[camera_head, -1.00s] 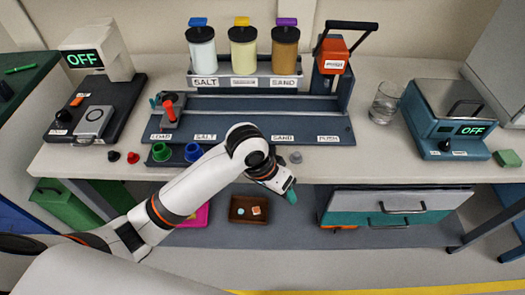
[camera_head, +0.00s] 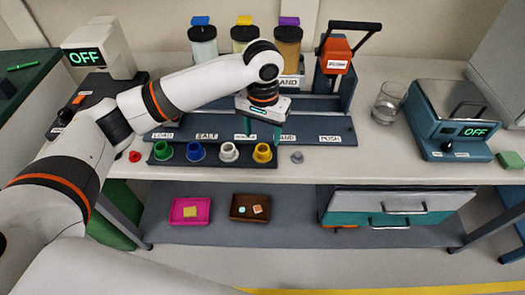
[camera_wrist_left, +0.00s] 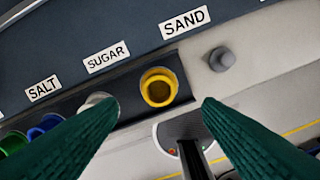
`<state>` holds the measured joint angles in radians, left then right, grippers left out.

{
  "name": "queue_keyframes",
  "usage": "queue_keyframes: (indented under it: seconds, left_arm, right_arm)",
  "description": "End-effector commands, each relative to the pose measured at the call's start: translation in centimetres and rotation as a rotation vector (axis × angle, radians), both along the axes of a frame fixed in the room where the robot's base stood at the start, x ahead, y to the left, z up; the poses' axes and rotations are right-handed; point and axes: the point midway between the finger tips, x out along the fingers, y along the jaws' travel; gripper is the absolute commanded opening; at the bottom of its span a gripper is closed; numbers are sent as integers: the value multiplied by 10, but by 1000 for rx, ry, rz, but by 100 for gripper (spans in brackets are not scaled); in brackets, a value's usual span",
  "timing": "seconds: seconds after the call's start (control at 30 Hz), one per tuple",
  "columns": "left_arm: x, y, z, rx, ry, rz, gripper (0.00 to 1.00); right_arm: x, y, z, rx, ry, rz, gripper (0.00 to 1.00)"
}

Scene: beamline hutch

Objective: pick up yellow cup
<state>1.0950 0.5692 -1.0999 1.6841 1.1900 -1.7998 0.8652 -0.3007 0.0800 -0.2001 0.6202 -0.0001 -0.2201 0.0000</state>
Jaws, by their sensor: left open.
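The yellow cup (camera_head: 262,153) stands upright at the right end of a dark cup rack (camera_head: 215,161) near the table's front edge. In the left wrist view the yellow cup (camera_wrist_left: 160,87) shows from above, its mouth open, just beyond the gap between my fingertips. My left gripper (camera_head: 263,133) is open and empty, pointing down above and slightly behind the cup in the head view. Its green fingers (camera_wrist_left: 158,108) are spread wide in the wrist view, not touching the cup. My right gripper is not in view.
White (camera_head: 228,152), blue (camera_head: 195,152) and green (camera_head: 161,151) cups stand left of the yellow one. A grey knob (camera_head: 297,157) is to its right. Behind is the dispenser rail (camera_head: 330,128) with labels. A glass (camera_head: 386,103) and a scale (camera_head: 445,115) stand further right.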

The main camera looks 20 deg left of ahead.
Motion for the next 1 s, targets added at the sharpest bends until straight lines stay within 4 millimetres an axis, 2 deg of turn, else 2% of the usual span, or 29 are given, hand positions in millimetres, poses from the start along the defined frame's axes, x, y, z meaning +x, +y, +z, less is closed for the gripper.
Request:
queue_keyframes:
  seconds: [0.27,0.53,0.83,1.0]
  left_arm:
    - [1,1,-23,0,0,0,60]
    - [2,2,-61,1,0,-1,60]
    - [3,2,-66,0,-2,-3,60]
    - [3,2,-66,0,-2,-3,32]
  right_arm:
    - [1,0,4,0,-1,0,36]
    - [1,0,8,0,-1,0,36]
    - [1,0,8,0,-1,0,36]
    - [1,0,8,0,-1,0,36]
